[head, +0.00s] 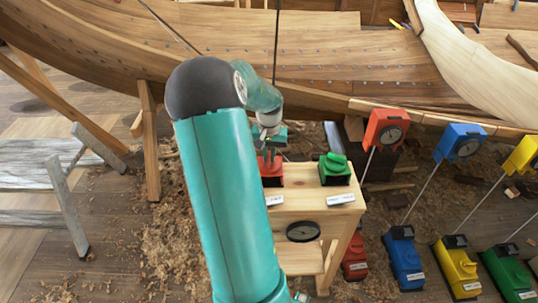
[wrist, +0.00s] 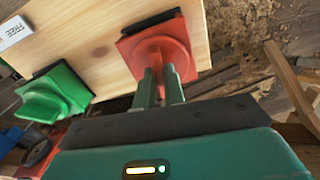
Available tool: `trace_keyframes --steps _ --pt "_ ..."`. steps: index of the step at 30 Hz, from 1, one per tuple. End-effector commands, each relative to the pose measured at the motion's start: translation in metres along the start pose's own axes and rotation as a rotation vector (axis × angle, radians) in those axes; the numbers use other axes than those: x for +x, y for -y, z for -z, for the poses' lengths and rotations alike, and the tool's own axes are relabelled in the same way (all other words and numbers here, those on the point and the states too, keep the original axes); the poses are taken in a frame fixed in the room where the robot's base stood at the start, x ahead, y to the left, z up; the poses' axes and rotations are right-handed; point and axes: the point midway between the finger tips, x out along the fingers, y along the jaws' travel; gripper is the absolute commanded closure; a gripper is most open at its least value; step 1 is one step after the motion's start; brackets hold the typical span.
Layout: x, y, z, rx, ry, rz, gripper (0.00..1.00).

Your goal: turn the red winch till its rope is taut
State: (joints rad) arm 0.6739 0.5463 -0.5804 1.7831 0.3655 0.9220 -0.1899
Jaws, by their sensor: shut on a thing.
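My gripper (wrist: 160,76) is shut on the raised knob of a red unit (wrist: 184,42) on the wooden bench. In the head view the gripper (head: 268,152) is above that red unit (head: 271,178), partly behind my arm. Another red unit (head: 354,264) stands on the floor at the bench's right. A pale straight line runs from behind the bench up to a red gauge box (head: 385,130); its lower end is hidden. The gauge's needle is too small to read. I cannot tell which red unit is the winch.
A green unit (head: 335,169) sits beside the red one on the bench (head: 300,207), with white labels in front. Blue (head: 404,262), yellow (head: 457,270) and green floor units stand at the right. The planked hull (head: 330,60) lies behind; a trestle (head: 75,190) is at left.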

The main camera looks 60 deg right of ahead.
Motion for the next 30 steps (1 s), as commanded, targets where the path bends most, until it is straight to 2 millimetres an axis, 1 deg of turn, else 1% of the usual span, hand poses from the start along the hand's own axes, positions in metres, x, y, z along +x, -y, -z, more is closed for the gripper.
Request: trace_keyframes --steps 9,10,11,12,13,20,23,26,30 --pt "-0.001 0.000 0.001 0.001 -0.003 0.001 1.00" --pt "-0.001 0.000 0.001 0.001 -0.003 0.001 0.83" --pt "-0.001 0.000 0.001 0.001 -0.003 0.000 0.77" --pt "-0.001 0.000 0.001 0.001 -0.003 0.000 0.70" --pt "-0.001 0.000 0.001 0.001 -0.003 0.000 0.67" --pt "-0.001 0.000 0.000 0.000 -0.001 0.000 0.67" --pt "-0.003 0.000 0.001 0.000 -0.002 0.001 0.67" --pt "-0.013 0.000 0.001 0.000 -0.004 0.001 0.67" --pt "-0.038 0.001 0.001 -0.001 -0.006 0.002 0.67"
